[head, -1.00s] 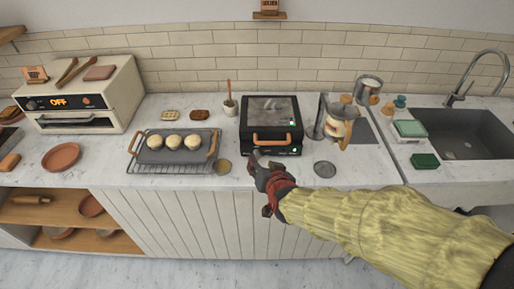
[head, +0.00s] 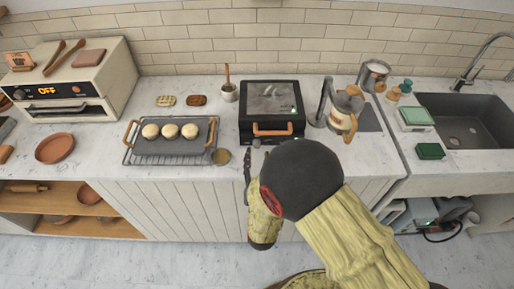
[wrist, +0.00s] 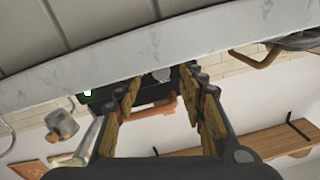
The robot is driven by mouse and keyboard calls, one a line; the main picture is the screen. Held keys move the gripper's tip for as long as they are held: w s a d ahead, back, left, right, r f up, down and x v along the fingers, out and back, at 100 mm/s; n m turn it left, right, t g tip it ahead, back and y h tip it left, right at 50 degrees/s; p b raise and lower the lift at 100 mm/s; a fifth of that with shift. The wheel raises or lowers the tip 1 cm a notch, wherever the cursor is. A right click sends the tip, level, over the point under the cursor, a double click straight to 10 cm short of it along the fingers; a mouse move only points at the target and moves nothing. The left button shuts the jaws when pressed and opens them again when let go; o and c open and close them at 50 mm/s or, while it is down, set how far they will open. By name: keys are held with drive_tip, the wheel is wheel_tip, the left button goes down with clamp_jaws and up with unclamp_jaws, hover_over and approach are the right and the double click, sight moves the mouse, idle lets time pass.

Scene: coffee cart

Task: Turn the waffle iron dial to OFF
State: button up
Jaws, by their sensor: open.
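The black waffle iron (head: 271,95) stands closed on the counter in the head view, with a wooden front handle (head: 272,128). In the wrist view, which is upside down, its dark front and handle (wrist: 160,110) show beyond my fingers. A small round grey knob, apparently the dial (wrist: 161,74), shows between the fingertips in that view; any marking on it is too small to read. My gripper (wrist: 163,80) is open and empty, facing the iron's front from before the counter edge. In the head view my gripper (head: 248,165) is partly hidden by my arm.
The marble counter edge (wrist: 140,50) runs close to my fingers. A glass press (head: 345,110) stands right. An oven (head: 75,80) displaying OFF is far left.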

sight(257, 147)
drive_tip(key=shift+w, duration=2.2)
clamp_jaws()
